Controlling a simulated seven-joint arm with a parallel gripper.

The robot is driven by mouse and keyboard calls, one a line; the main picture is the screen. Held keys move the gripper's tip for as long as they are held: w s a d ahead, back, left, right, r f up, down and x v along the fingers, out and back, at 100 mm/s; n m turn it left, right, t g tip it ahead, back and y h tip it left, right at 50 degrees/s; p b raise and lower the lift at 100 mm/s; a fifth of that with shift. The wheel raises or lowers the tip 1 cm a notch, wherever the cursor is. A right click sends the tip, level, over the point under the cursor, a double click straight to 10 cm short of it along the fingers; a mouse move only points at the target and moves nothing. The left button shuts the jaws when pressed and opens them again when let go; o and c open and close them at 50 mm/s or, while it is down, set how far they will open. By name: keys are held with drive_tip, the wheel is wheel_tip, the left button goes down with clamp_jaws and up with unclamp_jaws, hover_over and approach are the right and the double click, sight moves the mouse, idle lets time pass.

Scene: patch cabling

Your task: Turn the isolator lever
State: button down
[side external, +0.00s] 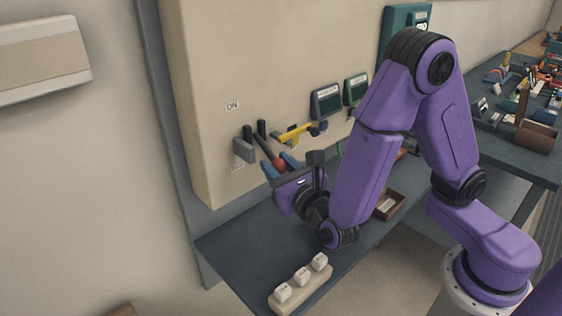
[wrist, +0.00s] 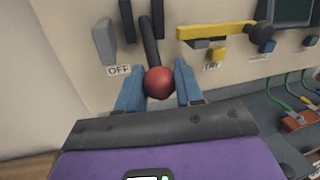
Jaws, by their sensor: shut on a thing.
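The isolator lever is a dark rod with a red ball knob (wrist: 159,83). In the wrist view the rod (wrist: 150,45) runs up from the knob to its mount on the cream panel, beside an OFF label (wrist: 119,70). In the side external view the red knob (side external: 279,164) is at the low end of the slanting rod (side external: 264,147), and an ON label (side external: 232,105) is higher on the panel. My gripper (wrist: 160,88) has its blue fingers on either side of the knob and is shut on it. Finger contact is hard to see.
A yellow bar handle (wrist: 217,31) with a dark knob is close on the right of the lever. A grey block (wrist: 104,41) is on its left. Below are a dark shelf (side external: 240,245), a white switch strip (side external: 301,285) and a brown tray (side external: 389,205). Green cables (wrist: 290,92) hang at right.

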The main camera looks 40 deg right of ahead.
drive_tip(key=shift+w+f, duration=0.15)
drive_tip(key=shift+f, duration=0.1)
drive_tip(key=c, duration=0.8)
unclamp_jaws()
drive_tip(key=v, duration=1.7)
drive_tip(key=shift+s, duration=0.25)
